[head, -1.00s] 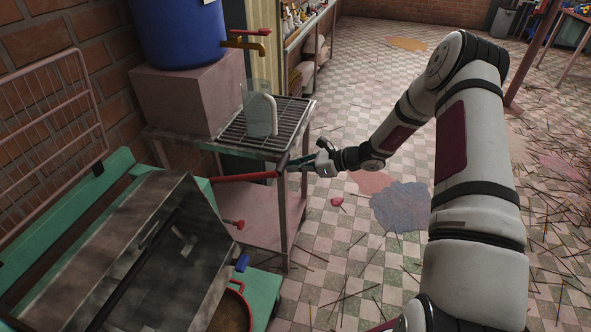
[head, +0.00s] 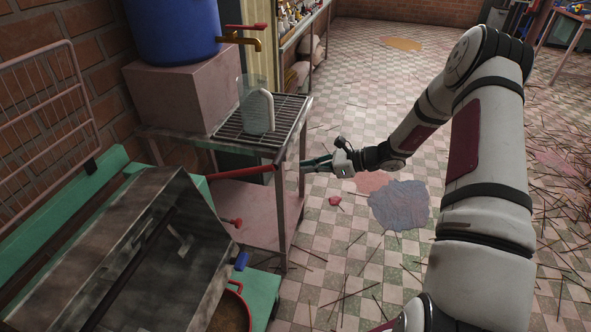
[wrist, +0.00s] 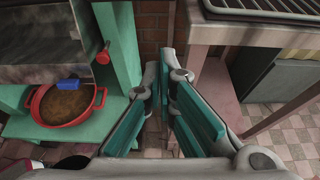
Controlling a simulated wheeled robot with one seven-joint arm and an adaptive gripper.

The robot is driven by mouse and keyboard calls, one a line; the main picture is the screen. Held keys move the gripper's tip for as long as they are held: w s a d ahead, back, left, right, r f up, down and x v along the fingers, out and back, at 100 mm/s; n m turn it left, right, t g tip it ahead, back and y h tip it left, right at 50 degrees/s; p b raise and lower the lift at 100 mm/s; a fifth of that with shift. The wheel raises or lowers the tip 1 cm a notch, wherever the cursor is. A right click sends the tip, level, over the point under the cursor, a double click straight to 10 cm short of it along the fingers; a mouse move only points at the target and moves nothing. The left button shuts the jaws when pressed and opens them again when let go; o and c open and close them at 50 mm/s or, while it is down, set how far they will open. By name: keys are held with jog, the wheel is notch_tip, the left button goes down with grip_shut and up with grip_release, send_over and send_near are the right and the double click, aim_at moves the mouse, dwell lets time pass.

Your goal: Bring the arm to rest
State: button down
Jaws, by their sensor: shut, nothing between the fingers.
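My gripper (head: 318,163) is in the head view, at the front right corner of the pink metal table (head: 250,215), just right of the end of a red bar (head: 243,173). In the wrist view its teal-padded fingers (wrist: 168,85) converge toward the tips with nothing between them. My arm reaches in from the right side of the head view, over the tiled floor. Whether the fingers touch the table leg is hard to tell.
A clear pitcher (head: 258,112) stands on the table's wire rack (head: 232,134). A blue barrel (head: 172,25) with a tap stands on a block behind. The green-framed machine (head: 263,290) and a red pot (wrist: 67,103) are at left. Floor at centre right is open, with scattered sticks.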

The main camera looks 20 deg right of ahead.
jog(key=shift+v, duration=2.25)
jog(key=s+a+r+n+g+h+p, duration=0.1)
jog(key=s+a+r+n+g, duration=0.1)
jog(key=s+a+r+n, duration=0.4)
jog(key=s+a+r+n+g+h+p, duration=0.1)
jog(key=s+a+r+n+g+h, duration=0.2)
jog(key=r, duration=0.6)
jog(key=s+a+r+n+g+p, duration=0.1)
jog(key=s+a+r+n+g, duration=0.1)
jog(key=s+a+r+n, duration=0.4)
jog(key=s+d+r+n+t+h+p, duration=0.1)
jog(key=s+r+n+h, duration=0.2)
jog(key=s, duration=0.8)
jog(key=s+d+r+n+t+h+p, duration=0.1)
jog(key=s+r+n+t+h+p, duration=0.1)
jog(key=s+r+n, duration=0.5)
jog(key=s+r+h, duration=0.1)
jog(key=s+r, duration=0.1)
jog(key=s, duration=0.2)
jog(key=shift+s+d+r+h, duration=0.3)
jog(key=shift+d+h, duration=0.05)
jog(key=shift+h, duration=0.05)
